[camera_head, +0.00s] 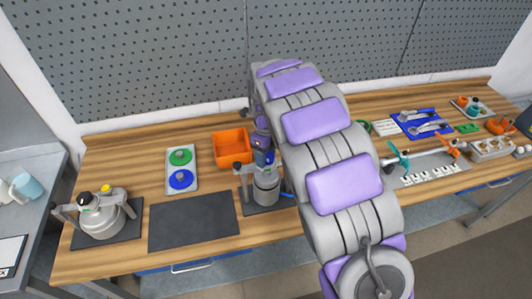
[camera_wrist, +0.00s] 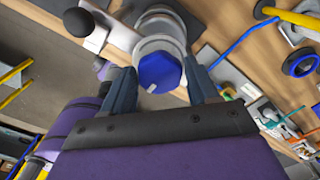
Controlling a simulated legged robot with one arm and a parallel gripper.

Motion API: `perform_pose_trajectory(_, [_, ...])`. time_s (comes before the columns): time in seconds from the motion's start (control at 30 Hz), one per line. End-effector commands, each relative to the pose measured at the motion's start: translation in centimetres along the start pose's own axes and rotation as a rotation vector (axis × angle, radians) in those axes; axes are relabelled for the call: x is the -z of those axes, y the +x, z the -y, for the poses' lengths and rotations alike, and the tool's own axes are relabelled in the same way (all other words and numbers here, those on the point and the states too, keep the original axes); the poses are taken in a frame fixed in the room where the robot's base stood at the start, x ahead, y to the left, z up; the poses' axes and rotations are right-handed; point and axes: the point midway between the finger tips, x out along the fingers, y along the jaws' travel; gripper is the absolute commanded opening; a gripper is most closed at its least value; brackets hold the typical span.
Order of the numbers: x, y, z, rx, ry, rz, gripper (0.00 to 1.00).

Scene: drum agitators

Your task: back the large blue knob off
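The large blue knob (camera_wrist: 160,72) is a faceted blue cap with a small white mark, on top of a grey metal drum agitator (camera_wrist: 160,32). My gripper (camera_wrist: 158,67) is open, with one dark finger on each side of the knob. Narrow gaps seem to show between the fingers and the knob; contact is hard to judge. In the head view the agitator (camera_head: 266,190) stands on a dark mat in mid-bench, and my arm reaches down over it. The knob is hard to make out there beside my gripper.
An orange bin (camera_head: 233,147) stands close behind and left of the agitator. A plate with green and blue discs (camera_head: 181,169), a bare dark mat (camera_head: 193,221) and a second agitator (camera_head: 100,218) lie left. Tools and a valve rack (camera_head: 428,170) lie right.

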Motion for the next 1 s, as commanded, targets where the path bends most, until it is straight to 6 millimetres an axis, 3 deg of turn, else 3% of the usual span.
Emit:
perform_pose_trajectory(0.37, [0.01, -0.01, 0.02, 0.0, 0.0, 0.0, 0.22])
perform_pose_trajectory(0.67, [0.02, -0.05, 0.04, 0.0, -0.035, 0.0, 0.22])
perform_pose_trajectory(1.0, [0.04, -0.14, 0.05, -0.001, -0.252, -0.001, 0.22])
